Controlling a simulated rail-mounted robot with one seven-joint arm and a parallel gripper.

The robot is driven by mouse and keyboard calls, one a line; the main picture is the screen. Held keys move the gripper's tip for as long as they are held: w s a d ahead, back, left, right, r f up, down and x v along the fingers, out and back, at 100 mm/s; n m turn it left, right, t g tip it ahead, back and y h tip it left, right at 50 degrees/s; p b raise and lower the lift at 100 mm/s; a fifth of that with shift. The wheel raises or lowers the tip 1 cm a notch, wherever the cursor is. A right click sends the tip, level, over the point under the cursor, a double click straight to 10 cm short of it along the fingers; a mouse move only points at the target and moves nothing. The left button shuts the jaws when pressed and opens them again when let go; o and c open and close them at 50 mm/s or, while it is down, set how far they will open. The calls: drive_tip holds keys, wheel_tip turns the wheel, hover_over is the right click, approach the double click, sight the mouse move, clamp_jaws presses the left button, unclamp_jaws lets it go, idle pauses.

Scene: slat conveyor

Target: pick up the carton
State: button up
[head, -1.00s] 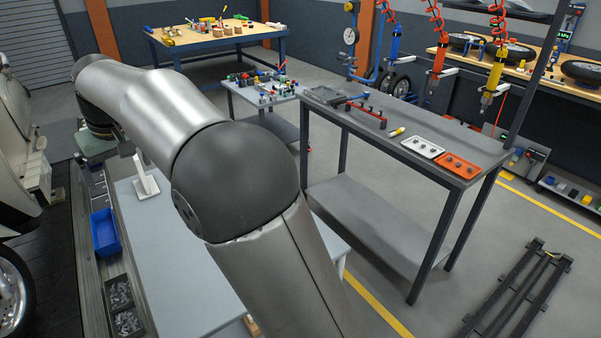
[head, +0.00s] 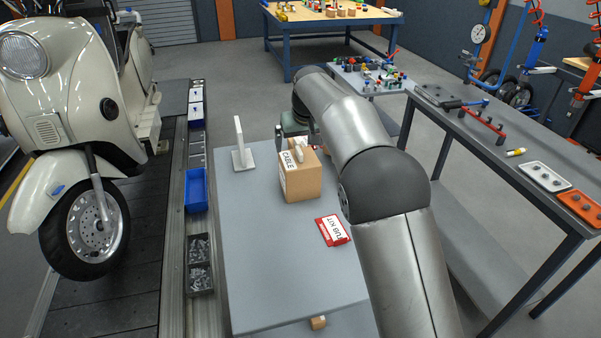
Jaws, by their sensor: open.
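The carton (head: 302,184) is a brown box with a white label reading "CABLE". It stands upright on the grey table (head: 262,285) in the middle of the head view. My gripper (head: 298,150) is open at the carton's top, just below the end of my arm. A pale piece shows at the carton's top; I cannot tell whether it is a finger or part of the box. The arm hides part of the gripper, and contact with the carton cannot be told.
A white upright bracket (head: 241,158) stands left of the carton. A red and white kit packet (head: 332,230) lies in front of it. A blue bin (head: 196,190) and dark bins of small parts (head: 200,265) line the conveyor side, beside a cream scooter (head: 75,130). The table's front left is clear.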

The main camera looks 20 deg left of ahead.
sight(299, 150)
drive_tip(key=shift+p+x, duration=0.95)
drive_tip(key=shift+x, duration=2.65)
drive_tip(key=shift+d, duration=0.1)
drive_tip(key=c, duration=1)
drive_tip(key=shift+r, duration=0.15)
